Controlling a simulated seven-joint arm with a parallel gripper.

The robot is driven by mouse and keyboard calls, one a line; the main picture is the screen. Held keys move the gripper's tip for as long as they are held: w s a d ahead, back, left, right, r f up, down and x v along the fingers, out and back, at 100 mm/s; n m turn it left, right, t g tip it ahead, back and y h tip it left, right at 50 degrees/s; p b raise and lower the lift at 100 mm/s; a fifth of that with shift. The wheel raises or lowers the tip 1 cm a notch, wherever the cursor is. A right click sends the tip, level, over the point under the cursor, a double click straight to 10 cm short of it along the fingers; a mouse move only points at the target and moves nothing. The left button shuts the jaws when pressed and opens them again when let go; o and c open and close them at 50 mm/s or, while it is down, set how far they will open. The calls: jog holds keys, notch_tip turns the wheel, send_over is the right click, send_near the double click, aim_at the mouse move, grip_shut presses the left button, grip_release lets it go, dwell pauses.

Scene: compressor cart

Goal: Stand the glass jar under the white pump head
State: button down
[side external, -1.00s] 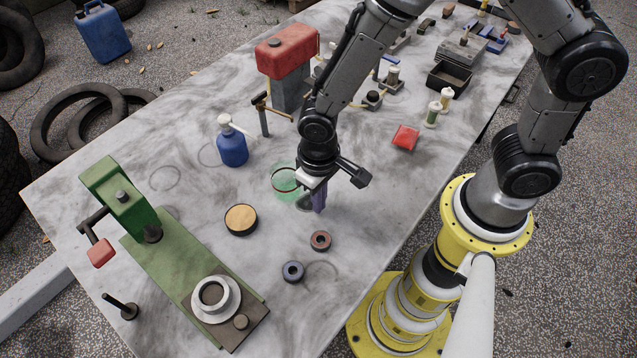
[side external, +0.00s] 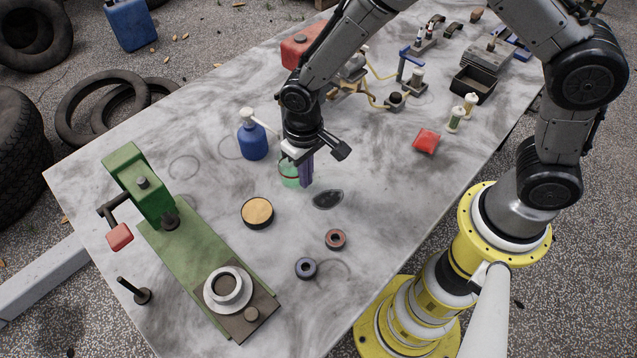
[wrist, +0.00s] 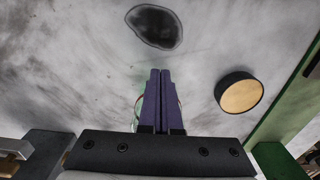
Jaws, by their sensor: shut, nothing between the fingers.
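The glass jar (side external: 287,174) is clear and greenish with a brownish ring. It stands on the table, partly hidden by my gripper. In the wrist view slivers of it show on both sides of the fingers. The white pump head (side external: 245,115) tops a blue bottle (side external: 252,142), behind and left of the jar, its spout pointing right. The jar stands apart from the bottle. My gripper (side external: 306,185) points down close beside the jar's right side; whether they touch is unclear. Its purple fingers (wrist: 160,72) are shut together and empty.
A round tan-topped puck (side external: 258,211) lies in front of the jar. A dark stain (side external: 328,198) is on the table to the right. Two small rings (side external: 336,239) lie nearer. A green press (side external: 200,255) stands left. A red tank (side external: 300,47) is behind my arm.

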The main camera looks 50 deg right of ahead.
jog(key=shift+w, duration=0.95)
jog(key=shift+s, duration=0.15)
